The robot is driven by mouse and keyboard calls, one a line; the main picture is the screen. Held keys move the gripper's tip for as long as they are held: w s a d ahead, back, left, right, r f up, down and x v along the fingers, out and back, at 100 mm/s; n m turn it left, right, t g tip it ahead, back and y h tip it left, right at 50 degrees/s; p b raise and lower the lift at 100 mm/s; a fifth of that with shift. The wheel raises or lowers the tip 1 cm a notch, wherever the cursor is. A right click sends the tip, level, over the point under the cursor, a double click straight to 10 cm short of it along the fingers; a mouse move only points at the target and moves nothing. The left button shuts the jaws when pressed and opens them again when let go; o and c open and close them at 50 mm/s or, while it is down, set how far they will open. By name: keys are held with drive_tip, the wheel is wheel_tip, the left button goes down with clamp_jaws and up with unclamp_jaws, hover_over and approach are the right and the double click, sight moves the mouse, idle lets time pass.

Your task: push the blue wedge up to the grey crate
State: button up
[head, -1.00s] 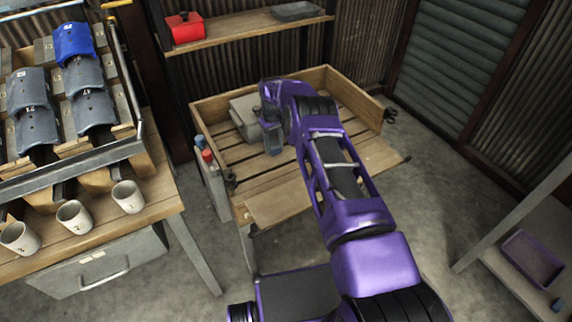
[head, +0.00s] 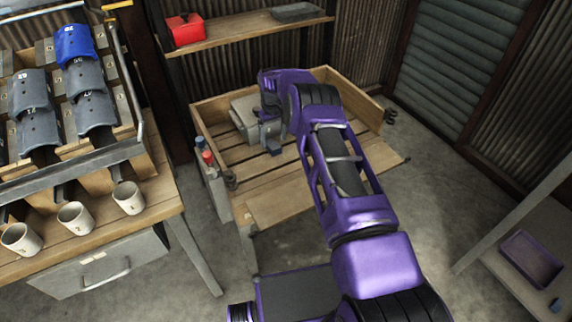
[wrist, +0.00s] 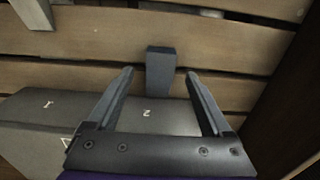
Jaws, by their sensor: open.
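The blue wedge (wrist: 161,66) shows in the wrist view as a small dark blue-grey block on the wooden slats. It appears between and just past the fingertips of my gripper (wrist: 160,73), whose two fingers are apart. The grey crate (wrist: 58,116), marked 1 and 2, lies across the lower part of that view, partly behind my gripper. The wedge's lower end meets the crate's edge in the picture; I cannot tell whether they touch. In the head view the crate (head: 243,107) is left of my gripper (head: 268,129), and the wedge is hard to tell from the fingers.
The slatted wooden bench (head: 295,172) has raised boards at its back and sides. A shelf (head: 240,33) is above.

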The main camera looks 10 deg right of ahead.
wheel_tip(320, 180, up, 14)
drive_tip(key=p, duration=0.1)
idle(0.5)
